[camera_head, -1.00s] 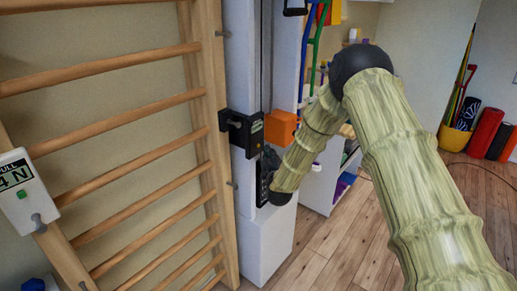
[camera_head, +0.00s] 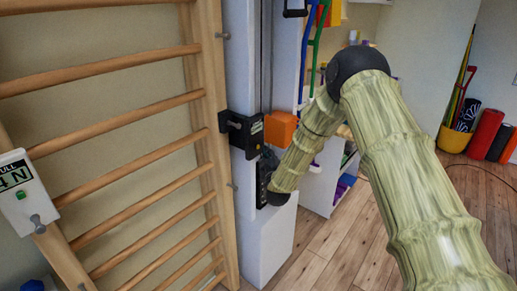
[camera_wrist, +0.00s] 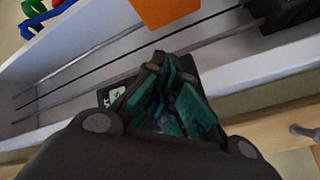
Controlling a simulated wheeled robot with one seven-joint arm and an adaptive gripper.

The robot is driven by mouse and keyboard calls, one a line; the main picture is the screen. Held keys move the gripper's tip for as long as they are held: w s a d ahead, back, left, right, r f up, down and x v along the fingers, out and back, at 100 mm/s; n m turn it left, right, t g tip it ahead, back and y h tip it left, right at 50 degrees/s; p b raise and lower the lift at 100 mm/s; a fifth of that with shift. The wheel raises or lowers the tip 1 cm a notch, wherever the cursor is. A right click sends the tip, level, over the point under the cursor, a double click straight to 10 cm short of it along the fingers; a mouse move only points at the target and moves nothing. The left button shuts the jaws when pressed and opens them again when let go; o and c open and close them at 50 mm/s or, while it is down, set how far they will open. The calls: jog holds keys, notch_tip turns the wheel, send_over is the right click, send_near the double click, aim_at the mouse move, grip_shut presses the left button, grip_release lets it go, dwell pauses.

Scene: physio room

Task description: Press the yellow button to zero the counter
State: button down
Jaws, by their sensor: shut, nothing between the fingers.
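A black counter box (camera_head: 262,187) is fixed to the front of the white column, below the orange block. In the wrist view its small pale display (camera_wrist: 117,95) shows to the left of my fingers, with the box (camera_wrist: 103,97) mostly hidden behind them. My gripper (camera_head: 267,162) is at the box in the head view, small and dark. In the wrist view my gripper (camera_wrist: 160,65) is shut and empty, its teal-padded fingers in front of the box. I cannot see the yellow button. Whether the fingertips touch the box cannot be told.
An orange block (camera_head: 281,128) and a black bracket (camera_head: 240,132) sit on the column (camera_head: 240,75) above the box. Wooden wall bars (camera_head: 130,115) stand to the left. A white shelf (camera_head: 318,190) stands behind the column. Open wooden floor (camera_head: 350,240) lies to the right.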

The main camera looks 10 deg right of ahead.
jog(key=shift+w+a, duration=0.1)
jog(key=shift+w, duration=0.1)
dwell(0.6)
jog(key=shift+w+a+b, duration=0.15)
jog(key=shift+w+b, duration=0.05)
jog(key=shift+b, duration=0.1)
jog(key=shift+w+a, duration=0.3)
jog(key=shift+w, duration=0.1)
dwell(1.2)
jog(key=shift+s+d, duration=0.1)
jog(key=shift+s, duration=0.1)
jog(key=shift+s+d, duration=0.45)
jog(key=shift+s, duration=0.1)
jog(key=s+d, duration=0.1)
jog(key=s, duration=0.1)
jog(key=s+d, duration=0.2)
dwell(0.6)
